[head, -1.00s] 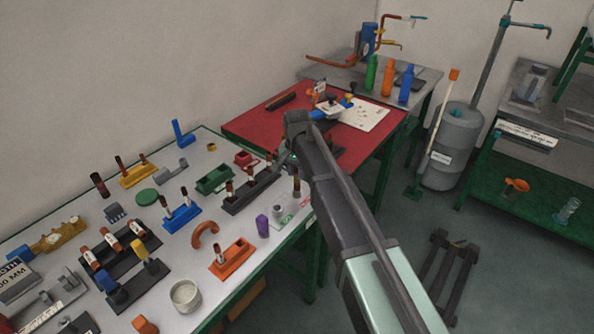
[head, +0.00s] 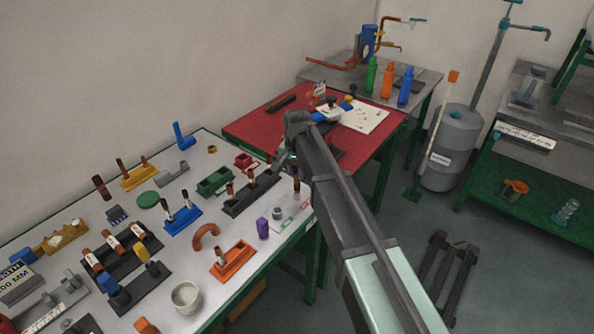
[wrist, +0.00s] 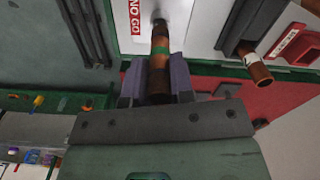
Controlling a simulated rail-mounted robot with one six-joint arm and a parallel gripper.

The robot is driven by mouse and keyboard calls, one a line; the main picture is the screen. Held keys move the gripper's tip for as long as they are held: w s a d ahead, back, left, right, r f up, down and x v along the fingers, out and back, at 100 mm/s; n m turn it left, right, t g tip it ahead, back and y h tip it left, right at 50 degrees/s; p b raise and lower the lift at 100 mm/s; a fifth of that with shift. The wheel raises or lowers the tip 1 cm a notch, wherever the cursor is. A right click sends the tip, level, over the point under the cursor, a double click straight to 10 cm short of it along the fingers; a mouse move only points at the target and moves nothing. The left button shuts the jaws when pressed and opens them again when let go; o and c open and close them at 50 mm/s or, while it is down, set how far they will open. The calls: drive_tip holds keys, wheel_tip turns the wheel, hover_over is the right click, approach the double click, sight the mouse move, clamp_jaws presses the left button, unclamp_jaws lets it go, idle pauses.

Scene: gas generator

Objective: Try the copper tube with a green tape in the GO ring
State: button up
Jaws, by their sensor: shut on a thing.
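My gripper (wrist: 155,88) is shut on a copper tube (wrist: 160,50) with a green tape band, seen in the wrist view. In the head view the tube (head: 296,186) stands about upright at the right edge of the bench, and the arm partly hides my gripper. The tube's far end points at the white gauge plate (wrist: 200,20), beside its red NO GO label (wrist: 135,16). I cannot tell whether the end is inside a ring. In the head view a grey ring (head: 277,212) stands on the plate, left of the tube and apart from it.
A black rack (head: 240,206) with several copper tubes is close to the left of my gripper. One tube (wrist: 256,66) shows near my gripper in the wrist view. A purple block (head: 263,228) and an orange holder (head: 233,260) stand nearer. A red-topped table (head: 260,125) lies behind.

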drive_tip(key=shift+f, duration=0.15)
idle(0.4)
drive_tip(key=shift+f+b, duration=0.55)
drive_tip(key=shift+b, duration=0.15)
drive_tip(key=shift+r, duration=0.1)
drive_tip(key=shift+r+p, duration=0.6)
drive_tip(key=shift+p, duration=0.1)
wheel_tip(320, 180, up, 4)
drive_tip(key=p, duration=0.4)
drive_tip(key=shift+r, duration=0.15)
drive_tip(key=shift+s, duration=0.1)
